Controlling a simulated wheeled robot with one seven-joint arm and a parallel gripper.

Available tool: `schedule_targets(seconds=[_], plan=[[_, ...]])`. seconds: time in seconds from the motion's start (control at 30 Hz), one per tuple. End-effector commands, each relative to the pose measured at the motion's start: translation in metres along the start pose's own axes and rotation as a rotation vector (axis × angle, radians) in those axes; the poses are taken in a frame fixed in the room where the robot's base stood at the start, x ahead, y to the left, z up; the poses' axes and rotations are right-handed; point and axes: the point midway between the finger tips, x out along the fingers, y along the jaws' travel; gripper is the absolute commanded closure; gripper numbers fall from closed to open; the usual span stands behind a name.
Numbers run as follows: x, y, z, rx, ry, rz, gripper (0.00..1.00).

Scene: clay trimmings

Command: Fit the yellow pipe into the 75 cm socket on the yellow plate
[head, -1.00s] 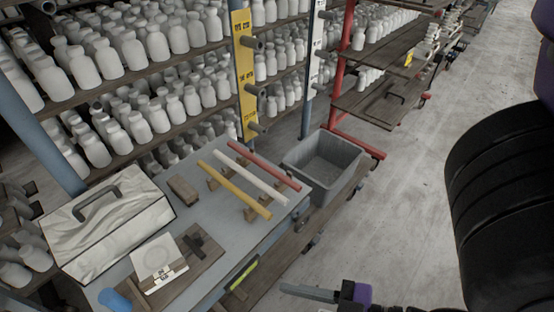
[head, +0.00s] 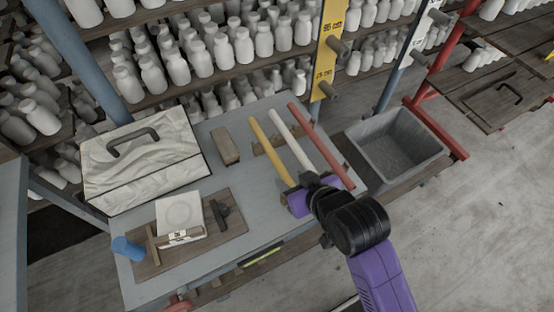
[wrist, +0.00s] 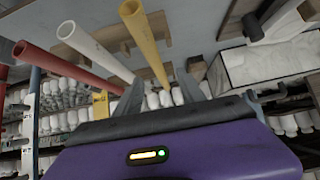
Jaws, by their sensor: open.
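The yellow pipe (head: 270,150) lies on the bench on wooden supports, left of a white pipe (head: 291,138) and a red pipe (head: 318,143). My gripper (head: 302,188) is at the near end of the pipes, its fingertips mostly hidden in the head view. In the wrist view my gripper (wrist: 161,85) is open and the yellow pipe (wrist: 145,38) runs into view between its fingers; I cannot tell whether they touch it. The yellow plate (head: 329,50) stands upright behind the bench with grey sockets (head: 341,48) sticking out. Its labels are too small to read surely.
A grey bin (head: 395,145) stands right of the pipes. Bottle shelves stand behind. Floor at right is clear.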

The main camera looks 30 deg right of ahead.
Motion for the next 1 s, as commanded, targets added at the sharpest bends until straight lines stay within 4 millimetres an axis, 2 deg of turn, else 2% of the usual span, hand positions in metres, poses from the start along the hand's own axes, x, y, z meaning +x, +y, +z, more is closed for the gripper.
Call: schedule_targets(seconds=[0.03, 0.23, 0.57, 0.83, 1.0], plan=[[0.005, 0.003, -0.011, -0.006, -0.011, 0.002, 0.53], [0.014, 0.007, -0.025, -0.02, -0.057, 0.005, 0.53], [0.043, 0.008, -0.023, -0.02, -0.065, 0.005, 0.53], [0.079, 0.008, -0.022, -0.02, -0.064, 0.005, 0.53], [0.09, 0.008, -0.02, -0.02, -0.063, 0.005, 0.53]])
